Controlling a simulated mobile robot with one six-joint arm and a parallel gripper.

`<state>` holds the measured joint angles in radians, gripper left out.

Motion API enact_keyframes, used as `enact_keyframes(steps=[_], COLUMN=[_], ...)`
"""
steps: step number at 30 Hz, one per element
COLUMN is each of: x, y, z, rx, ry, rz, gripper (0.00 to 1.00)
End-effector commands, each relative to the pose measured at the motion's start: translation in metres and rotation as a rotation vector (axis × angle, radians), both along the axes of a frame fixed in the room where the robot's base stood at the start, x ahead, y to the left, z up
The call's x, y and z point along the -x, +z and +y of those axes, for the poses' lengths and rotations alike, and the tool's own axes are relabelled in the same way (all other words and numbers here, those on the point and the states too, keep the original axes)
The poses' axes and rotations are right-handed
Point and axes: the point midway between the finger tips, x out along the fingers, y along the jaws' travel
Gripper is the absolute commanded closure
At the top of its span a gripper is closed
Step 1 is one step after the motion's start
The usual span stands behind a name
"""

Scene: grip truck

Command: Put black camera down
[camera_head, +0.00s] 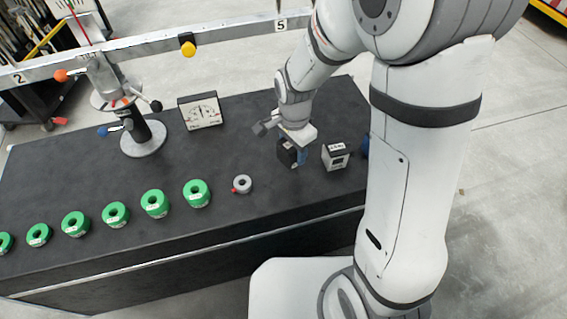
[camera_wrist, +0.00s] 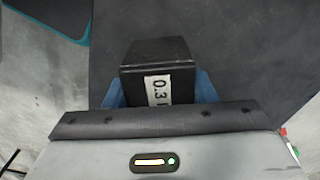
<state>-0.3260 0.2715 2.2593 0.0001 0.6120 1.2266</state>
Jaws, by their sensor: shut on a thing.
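The black camera (camera_wrist: 155,55) is a dark box with a white label reading "0.3" in the wrist view. My gripper (camera_wrist: 158,92) is shut on it, with a blue finger on each side. In the head view, the black camera (camera_head: 286,153) shows below my gripper (camera_head: 293,153), over the right part of the black table (camera_head: 240,150). I cannot tell whether its underside touches the table top. The wrist mount hides its near end in the wrist view.
A small grey-and-black box (camera_head: 335,157) with a white label stands just right of the held camera. A dial gauge (camera_head: 201,111) and a clamp stand (camera_head: 143,140) are further left.

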Motion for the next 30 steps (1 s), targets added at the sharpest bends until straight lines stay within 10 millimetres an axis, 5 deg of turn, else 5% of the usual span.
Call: enact_keyframes(steps=[15, 26, 27, 30], x=[0.000, 0.000, 0.000, 0.000], y=[-0.061, -0.065, -0.064, -0.064], z=[0.001, 0.001, 0.001, 0.001], rx=[0.000, 0.000, 0.000, -0.001], ry=[0.002, 0.003, 0.003, 0.003], rz=[0.002, -0.002, -0.001, -0.001], gripper=[0.71, 0.71, 0.47, 0.38])
